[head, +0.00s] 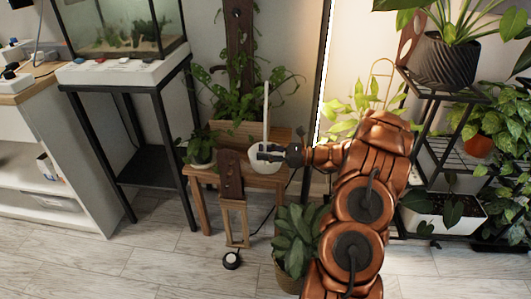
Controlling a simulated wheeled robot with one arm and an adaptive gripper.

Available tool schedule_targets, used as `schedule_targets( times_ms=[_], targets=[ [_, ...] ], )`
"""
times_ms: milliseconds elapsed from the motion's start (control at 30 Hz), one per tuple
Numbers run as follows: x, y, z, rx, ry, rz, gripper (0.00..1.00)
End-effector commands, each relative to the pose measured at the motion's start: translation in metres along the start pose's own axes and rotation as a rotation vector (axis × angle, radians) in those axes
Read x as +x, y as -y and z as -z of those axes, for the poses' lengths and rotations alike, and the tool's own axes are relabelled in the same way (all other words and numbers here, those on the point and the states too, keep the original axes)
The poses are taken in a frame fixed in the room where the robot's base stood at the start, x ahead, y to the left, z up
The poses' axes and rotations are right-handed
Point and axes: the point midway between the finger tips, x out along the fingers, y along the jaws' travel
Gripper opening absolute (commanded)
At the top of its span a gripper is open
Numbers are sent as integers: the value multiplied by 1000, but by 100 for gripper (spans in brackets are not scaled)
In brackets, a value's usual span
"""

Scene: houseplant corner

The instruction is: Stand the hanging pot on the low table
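A white bowl-shaped pot (262,165) with a tall, thin white upright piece (266,112) appears over the right part of the low wooden table (205,181); I take it for the hanging pot. It looks upright. I cannot tell whether its base touches the tabletop. My gripper (264,153) reaches in from the right, with its dark fingers at the pot's rim and across the foot of the upright piece. The fingers hide part of the rim. I cannot tell whether they are closed on it.
A small potted plant (201,147) stands on the table's left part. A taller plant (240,100) is behind. A leafy floor plant (296,240) stands in front right. A black stand (130,88) bears a tank at left; a plant rack (440,95) is at right.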

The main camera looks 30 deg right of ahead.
Motion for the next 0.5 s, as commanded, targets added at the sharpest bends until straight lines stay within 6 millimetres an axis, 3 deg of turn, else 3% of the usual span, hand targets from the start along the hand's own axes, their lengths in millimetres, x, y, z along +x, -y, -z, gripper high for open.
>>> schedule_targets(
  times_ms=[233, 500],
  targets=[
    [-2, 0, -4, -1, 0, 2, 34],
    [-48, 0, -5, 3, 2, 2, 34]
  ],
)
